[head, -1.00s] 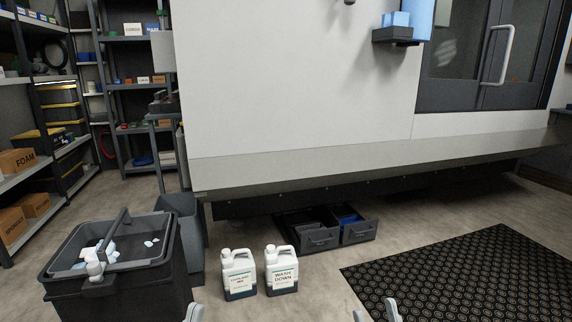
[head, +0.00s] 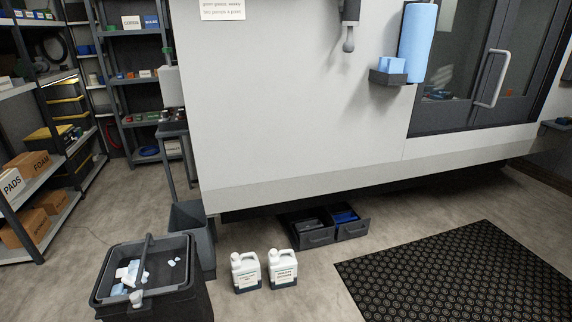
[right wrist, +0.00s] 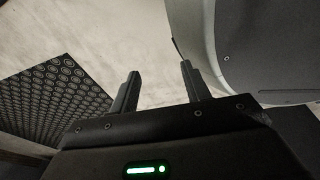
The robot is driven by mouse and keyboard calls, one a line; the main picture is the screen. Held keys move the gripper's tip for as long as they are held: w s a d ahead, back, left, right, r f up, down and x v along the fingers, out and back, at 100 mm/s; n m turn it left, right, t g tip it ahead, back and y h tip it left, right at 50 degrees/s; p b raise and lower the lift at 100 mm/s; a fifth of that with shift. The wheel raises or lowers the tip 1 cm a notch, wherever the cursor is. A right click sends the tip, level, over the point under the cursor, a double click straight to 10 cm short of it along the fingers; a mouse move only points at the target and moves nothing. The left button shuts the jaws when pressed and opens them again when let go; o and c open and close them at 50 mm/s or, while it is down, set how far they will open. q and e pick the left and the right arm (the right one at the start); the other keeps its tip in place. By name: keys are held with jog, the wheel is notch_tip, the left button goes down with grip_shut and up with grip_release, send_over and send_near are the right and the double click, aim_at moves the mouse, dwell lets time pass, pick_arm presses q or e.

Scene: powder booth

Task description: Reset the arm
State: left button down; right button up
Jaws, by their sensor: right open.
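My right gripper (right wrist: 160,85) shows in the right wrist view with its two dark fingers apart and nothing between them. Pale floor lies beyond the fingertips. A rounded grey body part of mine fills the upper right of that view. Neither gripper shows in the head view now, so my left gripper is out of sight.
A dark bin with white scraps (head: 188,287) stands at the lower left, with a grey bin (head: 203,235) behind it. Two white jugs (head: 246,272) (head: 283,268) stand beside open drawers (head: 318,237) under the white machine (head: 290,110). A black mat (head: 435,280) lies right. Shelves (head: 40,170) line the left.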

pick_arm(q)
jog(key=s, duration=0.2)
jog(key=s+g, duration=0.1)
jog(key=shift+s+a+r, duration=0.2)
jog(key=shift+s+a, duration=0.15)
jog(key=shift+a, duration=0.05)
pick_arm(e)
jog(key=s, duration=0.2)
jog(key=s+d+g, duration=0.1)
jog(key=shift+s+r, duration=0.2)
jog(key=shift+s, duration=0.2)
